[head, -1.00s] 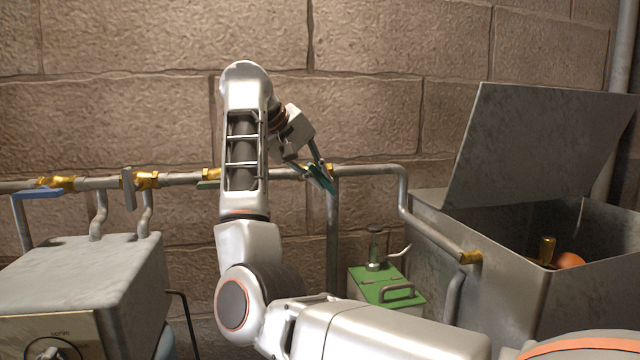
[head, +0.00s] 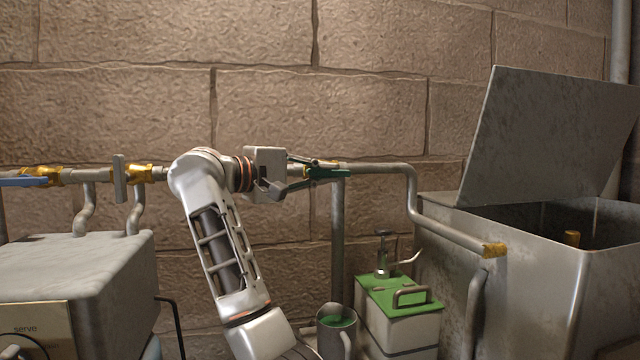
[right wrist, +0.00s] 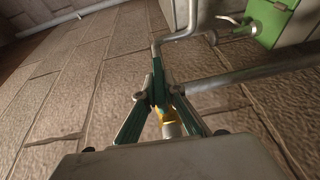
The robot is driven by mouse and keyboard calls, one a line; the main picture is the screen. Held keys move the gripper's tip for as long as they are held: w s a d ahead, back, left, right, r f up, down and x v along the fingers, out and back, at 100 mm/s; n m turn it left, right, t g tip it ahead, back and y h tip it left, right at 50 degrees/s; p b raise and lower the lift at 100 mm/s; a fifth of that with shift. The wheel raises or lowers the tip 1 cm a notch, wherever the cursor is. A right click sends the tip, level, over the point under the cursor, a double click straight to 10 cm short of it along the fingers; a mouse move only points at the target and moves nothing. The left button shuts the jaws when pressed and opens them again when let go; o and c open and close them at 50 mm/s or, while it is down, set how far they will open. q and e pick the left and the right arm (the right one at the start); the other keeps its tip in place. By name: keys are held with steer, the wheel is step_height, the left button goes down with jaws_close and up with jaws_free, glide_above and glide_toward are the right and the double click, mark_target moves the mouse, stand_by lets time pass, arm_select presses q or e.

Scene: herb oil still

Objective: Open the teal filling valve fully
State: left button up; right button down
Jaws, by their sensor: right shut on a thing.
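The teal valve handle (head: 328,173) sits at a brass valve on the wall pipe, in the middle of the head view. It appears level, lying along the pipe. My right gripper (head: 306,180) reaches it from the left and is shut on it. In the right wrist view, the fingers of my right gripper (right wrist: 158,82) come together on the teal handle, with the brass valve body (right wrist: 168,115) just below them. The fingers partly hide the handle and valve. My left gripper is not in view.
The grey pipe (head: 385,169) runs along the stone wall. A blue-handled valve (head: 25,182) and a grey lever (head: 120,178) are at left. A metal box (head: 80,262) stands below them. An open-lidded tank (head: 530,250), green-topped can (head: 400,300) and jug (head: 337,325) are right and below.

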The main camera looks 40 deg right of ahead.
steer(key=shift+f+h+b, duration=0.1)
steer(key=shift+h+b, duration=0.2)
steer(key=shift+h, duration=0.1)
steer(key=shift+r+n, duration=0.2)
steer(key=shift+n, duration=0.1)
steer(key=c, duration=2.1)
jaws_free()
steer(key=shift+c, duration=0.2)
steer(key=shift+f, duration=0.1)
steer(key=w+a, duration=0.1)
steer(key=a, duration=1.1)
steer(key=shift+w+f, duration=0.15)
steer(key=shift+f, duration=0.05)
